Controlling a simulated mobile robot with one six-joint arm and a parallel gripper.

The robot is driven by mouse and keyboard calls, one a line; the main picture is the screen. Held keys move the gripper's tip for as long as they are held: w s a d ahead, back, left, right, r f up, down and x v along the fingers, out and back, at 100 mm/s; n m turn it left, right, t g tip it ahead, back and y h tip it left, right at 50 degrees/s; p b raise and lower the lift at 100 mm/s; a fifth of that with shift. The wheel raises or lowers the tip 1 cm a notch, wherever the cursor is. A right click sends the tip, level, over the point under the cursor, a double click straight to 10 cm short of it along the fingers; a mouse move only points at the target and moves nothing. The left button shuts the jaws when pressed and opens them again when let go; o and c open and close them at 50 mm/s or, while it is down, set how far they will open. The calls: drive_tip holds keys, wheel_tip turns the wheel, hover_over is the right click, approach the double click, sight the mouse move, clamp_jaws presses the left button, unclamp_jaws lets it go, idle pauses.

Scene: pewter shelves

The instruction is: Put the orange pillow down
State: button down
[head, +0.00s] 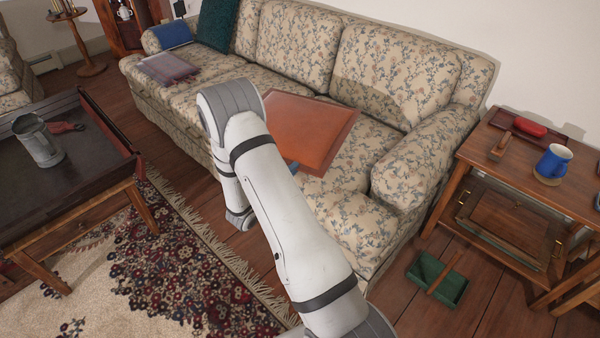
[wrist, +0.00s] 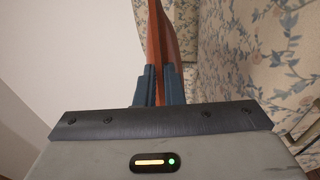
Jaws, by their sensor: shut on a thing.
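The orange pillow (head: 312,128) is a flat, square cushion, held out over the seat of the floral sofa (head: 385,75) in the head view. In the wrist view the pillow (wrist: 158,50) shows edge-on between the two dark fingers of my gripper (wrist: 157,86), which is shut on its edge. In the head view my arm covers the near left part of the pillow, and the fingers are mostly hidden behind it. I cannot tell whether the pillow touches the seat.
A side table (head: 500,168) with a blue mug (head: 553,161) stands right. A tray table (head: 90,178) with a metal tankard (head: 38,141) stands left.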

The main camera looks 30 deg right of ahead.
wheel_tip(320, 180, down, 14)
drive_tip(key=s+d+m+g+b, duration=0.1)
drive_tip(key=b, duration=0.2)
drive_tip(key=shift+r+h+b, duration=0.2)
drive_tip(key=shift+h+b, duration=0.15)
drive_tip(key=shift+h, duration=0.05)
drive_tip(key=shift+d+f, duration=0.1)
drive_tip(key=c, duration=2)
unclamp_jaws()
drive_tip(key=o, duration=0.5)
drive_tip(key=shift+c, duration=0.2)
